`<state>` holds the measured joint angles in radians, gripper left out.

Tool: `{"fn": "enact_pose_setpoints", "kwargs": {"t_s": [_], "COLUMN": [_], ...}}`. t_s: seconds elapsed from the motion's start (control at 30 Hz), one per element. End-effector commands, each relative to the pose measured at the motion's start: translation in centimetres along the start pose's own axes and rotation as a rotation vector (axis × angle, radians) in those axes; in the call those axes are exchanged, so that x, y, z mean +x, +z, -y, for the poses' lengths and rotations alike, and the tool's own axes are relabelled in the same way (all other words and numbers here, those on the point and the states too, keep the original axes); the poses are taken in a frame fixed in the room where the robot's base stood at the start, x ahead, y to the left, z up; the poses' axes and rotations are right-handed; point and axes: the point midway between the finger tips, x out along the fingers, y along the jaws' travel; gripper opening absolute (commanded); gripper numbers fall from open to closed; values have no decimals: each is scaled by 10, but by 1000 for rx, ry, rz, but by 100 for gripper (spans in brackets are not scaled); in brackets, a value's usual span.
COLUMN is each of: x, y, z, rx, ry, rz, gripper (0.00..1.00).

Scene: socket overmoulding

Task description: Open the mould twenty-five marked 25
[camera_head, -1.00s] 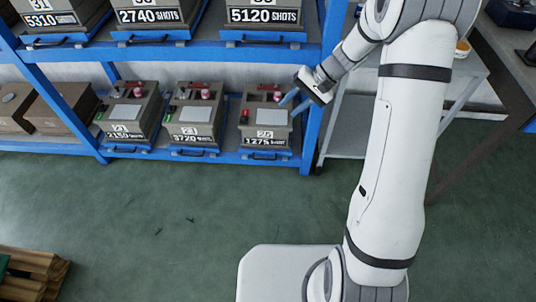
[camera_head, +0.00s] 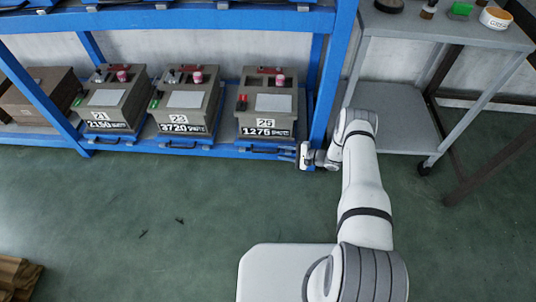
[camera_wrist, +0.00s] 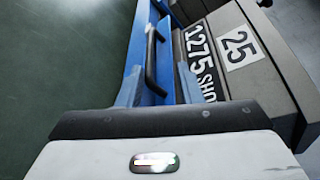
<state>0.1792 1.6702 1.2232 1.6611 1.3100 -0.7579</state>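Mould 25 (camera_head: 264,122) is a grey-brown box at the right end of the lower shelf, labelled "25" and "1275 SHOTS". It has red parts and a pink-red knob on top. It rests on a blue tray with a black handle (camera_head: 268,150) at the front. My gripper (camera_head: 285,153) is low at the tray's front right, pointing left along the handle. In the wrist view, the blue fingers (camera_wrist: 160,82) are apart, with the handle (camera_wrist: 152,58) seen between them. I cannot tell whether they touch it. The mould (camera_wrist: 268,62) shows at the right there.
Moulds 23 (camera_head: 184,116) and 21 (camera_head: 112,112) stand to the left on the same blue shelf. A blue post (camera_head: 333,75) rises near my arm. A grey trolley (camera_head: 395,130) stands at the right. The green floor (camera_head: 170,210) in front is mostly clear.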

Motion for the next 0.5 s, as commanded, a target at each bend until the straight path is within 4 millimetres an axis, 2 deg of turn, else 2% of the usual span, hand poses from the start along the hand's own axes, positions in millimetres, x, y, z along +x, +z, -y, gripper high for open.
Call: {"fn": "enact_pose_setpoints", "kwargs": {"t_s": [0.03,0.1,0.27,0.5], "x": [2,3,17,58], "y": [-5,-8,-10,-9], "z": [-12,-18,-22,-22], "rx": [5,9,9,9], "ry": [-10,-21,-27,-25], "rz": [-7,-14,-16,-13], "gripper": [33,33,33,33]}}
